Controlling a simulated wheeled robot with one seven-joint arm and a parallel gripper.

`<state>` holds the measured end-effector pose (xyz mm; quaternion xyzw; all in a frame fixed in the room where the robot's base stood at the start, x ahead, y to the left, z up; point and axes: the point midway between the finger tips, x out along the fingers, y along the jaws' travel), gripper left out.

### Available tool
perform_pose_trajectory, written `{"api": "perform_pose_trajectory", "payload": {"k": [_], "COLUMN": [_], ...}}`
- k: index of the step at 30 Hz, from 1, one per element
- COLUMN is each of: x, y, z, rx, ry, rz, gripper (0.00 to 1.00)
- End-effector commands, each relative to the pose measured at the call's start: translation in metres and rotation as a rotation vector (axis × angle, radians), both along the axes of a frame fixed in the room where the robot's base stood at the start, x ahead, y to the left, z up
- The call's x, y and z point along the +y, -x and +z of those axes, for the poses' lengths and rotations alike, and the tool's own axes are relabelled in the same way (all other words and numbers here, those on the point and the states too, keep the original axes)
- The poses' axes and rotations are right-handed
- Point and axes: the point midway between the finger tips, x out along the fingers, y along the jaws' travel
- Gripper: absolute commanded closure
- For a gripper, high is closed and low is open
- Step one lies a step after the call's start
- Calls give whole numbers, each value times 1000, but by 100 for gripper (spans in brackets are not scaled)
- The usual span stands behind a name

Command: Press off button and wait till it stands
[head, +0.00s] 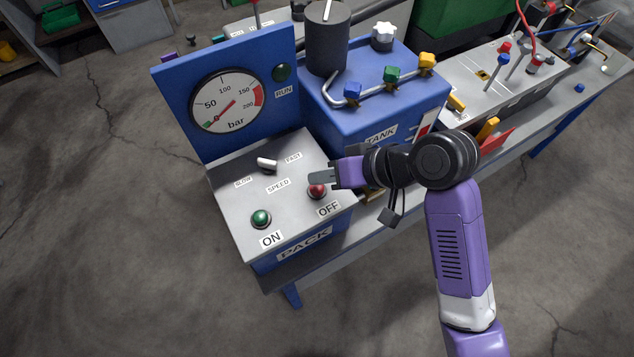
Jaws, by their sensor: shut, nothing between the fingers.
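The red OFF button (317,192) sits on the grey sloped top of the PACK control box (290,212), above its OFF label. My gripper (320,178) is shut and empty, reaching in from the right. Its fingertips are right at the far edge of the red button in the picture, partly over it; I cannot tell whether they touch it. The green ON button (261,218) is at the left. The pressure gauge (228,103) has a red needle pointing to the lower left, near the low end. The RUN lamp (282,72) looks dark green.
A white SPEED lever (267,164) stands between SLOW and FAST. Behind my gripper is the blue TANK (400,108) with a pipe and coloured valve knobs. The bench (568,95) continues right with more fittings. The floor in front is clear.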

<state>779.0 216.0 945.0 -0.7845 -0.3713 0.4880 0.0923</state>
Motion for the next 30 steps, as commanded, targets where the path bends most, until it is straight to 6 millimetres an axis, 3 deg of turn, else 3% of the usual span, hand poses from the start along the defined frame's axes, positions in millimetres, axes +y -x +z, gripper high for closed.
{"api": "perform_pose_trajectory", "payload": {"k": [18,30], "x": [0,0], "y": [0,0], "z": [51,50], "rx": [0,0], "ry": [0,0], "rz": [0,0], "gripper": [100,100]}}
